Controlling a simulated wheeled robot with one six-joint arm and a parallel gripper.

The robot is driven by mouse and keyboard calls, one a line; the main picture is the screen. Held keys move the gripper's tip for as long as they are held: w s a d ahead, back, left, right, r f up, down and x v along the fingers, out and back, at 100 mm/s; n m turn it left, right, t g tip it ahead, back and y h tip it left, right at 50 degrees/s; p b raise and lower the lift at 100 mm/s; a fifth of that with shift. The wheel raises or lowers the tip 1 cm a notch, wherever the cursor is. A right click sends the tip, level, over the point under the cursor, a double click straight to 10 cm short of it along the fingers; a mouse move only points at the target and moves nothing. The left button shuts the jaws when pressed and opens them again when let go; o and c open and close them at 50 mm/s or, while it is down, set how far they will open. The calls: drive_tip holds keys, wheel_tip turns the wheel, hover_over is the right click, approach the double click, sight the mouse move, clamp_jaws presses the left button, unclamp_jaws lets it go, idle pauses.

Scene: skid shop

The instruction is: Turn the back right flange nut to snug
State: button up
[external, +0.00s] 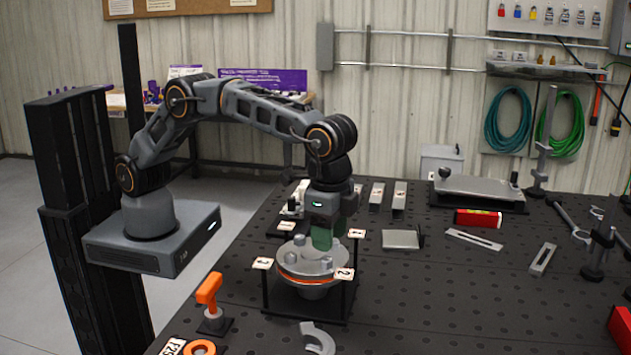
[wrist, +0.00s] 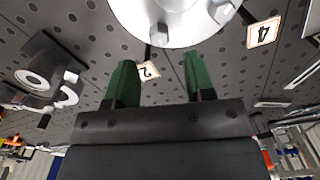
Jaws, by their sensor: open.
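The round metal flange (external: 300,275) with an orange band sits on a dark stand, with several nuts on its top. My gripper (external: 322,243) points down over its back right part, and its green fingers hide the back right nut there. In the wrist view my gripper (wrist: 160,59) is open, its two green fingers apart with nothing between them. The flange (wrist: 170,14) shows at the top edge, with a hex nut (wrist: 159,36) at its rim, just past the fingertips and between their lines. A second nut (wrist: 222,12) is to the right. I cannot tell whether the fingers touch anything.
Numbered tags stand around the flange, one at right (external: 357,233) and one at front right (external: 344,273). An orange-handled tool (external: 209,292) is at front left. A grey open-ended ring (external: 318,338) lies in front. A flat metal block (external: 402,239) lies to the right.

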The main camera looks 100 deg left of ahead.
sight(329, 259)
drive_tip(key=shift+f, duration=2.5)
drive_tip(key=shift+c, duration=0.5)
clamp_jaws()
